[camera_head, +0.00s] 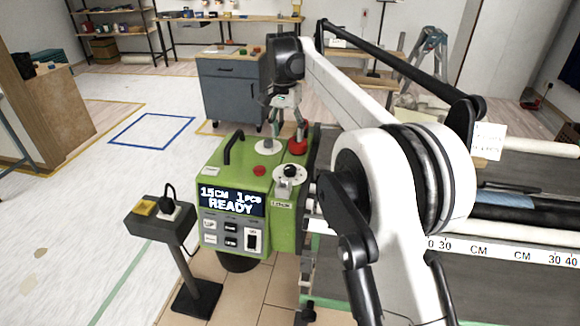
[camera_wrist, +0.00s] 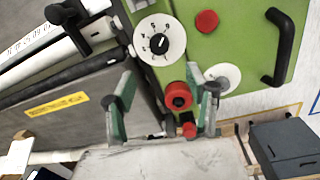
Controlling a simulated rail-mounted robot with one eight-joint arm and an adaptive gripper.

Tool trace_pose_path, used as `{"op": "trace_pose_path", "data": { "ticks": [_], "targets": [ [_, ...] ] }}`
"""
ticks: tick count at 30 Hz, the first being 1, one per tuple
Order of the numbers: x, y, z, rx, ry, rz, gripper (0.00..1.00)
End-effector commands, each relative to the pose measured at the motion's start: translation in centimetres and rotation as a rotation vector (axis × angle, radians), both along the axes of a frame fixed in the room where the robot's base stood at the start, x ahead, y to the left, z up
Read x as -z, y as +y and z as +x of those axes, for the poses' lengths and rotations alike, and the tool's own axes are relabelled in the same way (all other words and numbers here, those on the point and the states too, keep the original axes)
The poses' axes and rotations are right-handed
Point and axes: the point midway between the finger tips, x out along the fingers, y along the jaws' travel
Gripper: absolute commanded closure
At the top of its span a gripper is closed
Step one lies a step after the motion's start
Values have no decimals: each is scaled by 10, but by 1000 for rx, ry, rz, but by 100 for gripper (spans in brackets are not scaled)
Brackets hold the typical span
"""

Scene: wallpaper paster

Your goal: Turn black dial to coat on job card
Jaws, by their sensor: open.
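The black dial (camera_head: 290,171) sits on a white numbered disc on top of the green machine (camera_head: 232,180). In the wrist view, the dial (camera_wrist: 159,43) is beyond the fingertips, near the top. Its white mark is small, and I cannot read the setting surely. My gripper (camera_head: 284,130) is open above the machine's back part. In the wrist view, its green fingers (camera_wrist: 158,80) are spread with the red knob (camera_wrist: 178,95) between them in the picture; contact cannot be told. A white card (camera_head: 489,140) with tiny, unreadable writing stands at right, perhaps the job card.
The machine's display (camera_head: 231,201) reads "15CM 1PCS READY". A red button (camera_wrist: 207,21), a second white disc (camera_wrist: 222,77) and a black handle (camera_wrist: 281,46) share its top. A pasting table with rolls and a CM ruler (camera_head: 500,251) lies right. Open floor lies left.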

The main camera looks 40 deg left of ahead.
Motion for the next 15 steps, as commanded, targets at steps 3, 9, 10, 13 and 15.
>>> {"op": "trace_pose_path", "data": {
  "ticks": [3, 9, 10, 13, 15],
  "targets": [
    [21, -1, 0, 0, 0, 0, 49],
    [58, -4, 1, 0, 0, 0, 49],
    [64, -4, 1, 0, 0, 0, 49],
    [81, -5, 1, 0, 0, 0, 49],
    [93, -5, 2, 0, 0, 0, 49]
  ]
}}
